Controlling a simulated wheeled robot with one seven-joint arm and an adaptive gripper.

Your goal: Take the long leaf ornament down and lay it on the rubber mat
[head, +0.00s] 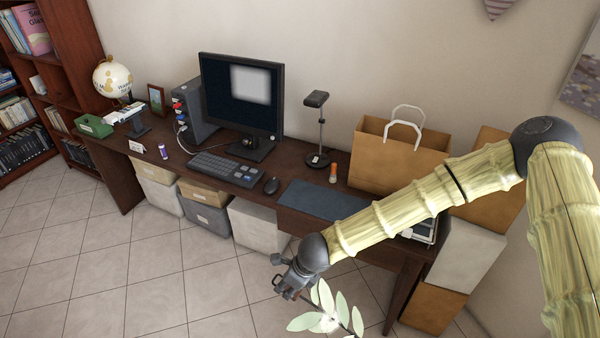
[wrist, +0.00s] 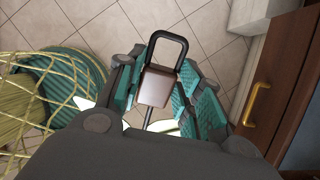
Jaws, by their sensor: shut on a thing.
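My gripper (head: 290,288) is over the floor in front of the desk, lower middle of the head view. In the wrist view its teal-padded fingers are shut on a brown block (wrist: 155,87) with a black loop on top and a thin stem. This appears to be the hanger end of the long leaf ornament. Pale green leaves of the ornament (head: 304,321) show just below and right of the gripper in the head view, cut off by the bottom edge. A flat dark blue mat (head: 322,200), seemingly the rubber mat, lies bare on the desk's right part.
The desk (head: 225,178) holds a keyboard (head: 223,168), mouse (head: 271,185), monitor, lamp (head: 318,130), an orange-capped item (head: 333,173) and a paper bag (head: 395,160) behind the mat. A drawer handle (wrist: 256,105) is right of my gripper. Boxes stand under the desk.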

